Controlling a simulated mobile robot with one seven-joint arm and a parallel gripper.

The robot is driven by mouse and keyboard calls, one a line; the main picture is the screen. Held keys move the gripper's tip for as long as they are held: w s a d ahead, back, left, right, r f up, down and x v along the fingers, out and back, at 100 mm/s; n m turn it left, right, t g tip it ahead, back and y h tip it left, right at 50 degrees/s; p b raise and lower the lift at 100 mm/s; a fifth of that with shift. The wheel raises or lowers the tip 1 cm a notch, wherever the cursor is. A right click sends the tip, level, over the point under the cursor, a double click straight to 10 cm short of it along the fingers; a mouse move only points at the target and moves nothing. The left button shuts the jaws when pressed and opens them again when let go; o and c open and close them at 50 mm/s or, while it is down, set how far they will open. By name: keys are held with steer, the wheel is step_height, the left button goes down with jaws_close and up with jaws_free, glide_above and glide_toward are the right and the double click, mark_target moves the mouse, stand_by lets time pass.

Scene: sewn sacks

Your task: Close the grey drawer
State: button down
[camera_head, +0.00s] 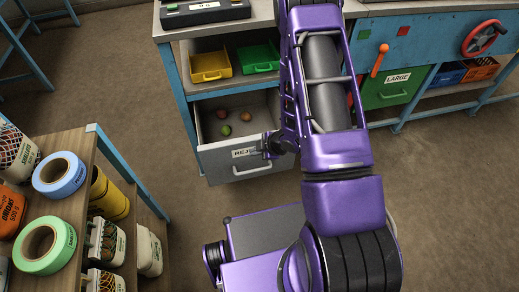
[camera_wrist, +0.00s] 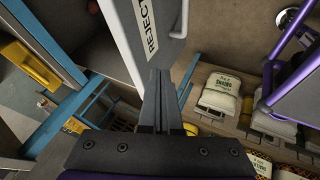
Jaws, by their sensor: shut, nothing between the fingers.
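The grey drawer (camera_head: 218,162) is pulled out below the bench in the head view, with several small round red and green items inside. Its front carries a REJECT label, partly hidden by my gripper, and a pale bar handle (camera_head: 253,169). In the wrist view the drawer front (camera_wrist: 127,20) stands at the top, with the label and handle (camera_wrist: 181,18) beside it. My gripper (camera_head: 265,150) is at the upper right part of the drawer front. Its fingers (camera_wrist: 160,75) are shut and empty, with the tips close to the front; I cannot tell if they touch.
Yellow (camera_head: 209,66) and green (camera_head: 259,57) bins sit on the shelf above the drawer. A wooden shelf (camera_head: 75,150) with tape rolls and sacks stands at left. A green LARGE drawer (camera_head: 394,87) is at right. The floor between is clear.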

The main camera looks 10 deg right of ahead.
mark_target(241, 146)
steer(key=w+f, duration=0.1)
steer(key=w+a+f, duration=0.1)
steer(key=w, duration=0.1)
steer(key=w+f, duration=0.1)
steer(key=w, duration=0.1)
steer(key=shift+w+a+f+b, duration=0.1)
steer(key=shift+a+f+b, duration=0.1)
steer(key=shift+a+b, duration=0.1)
steer(key=shift+w, duration=0.45)
steer(key=shift+w, duration=0.1)
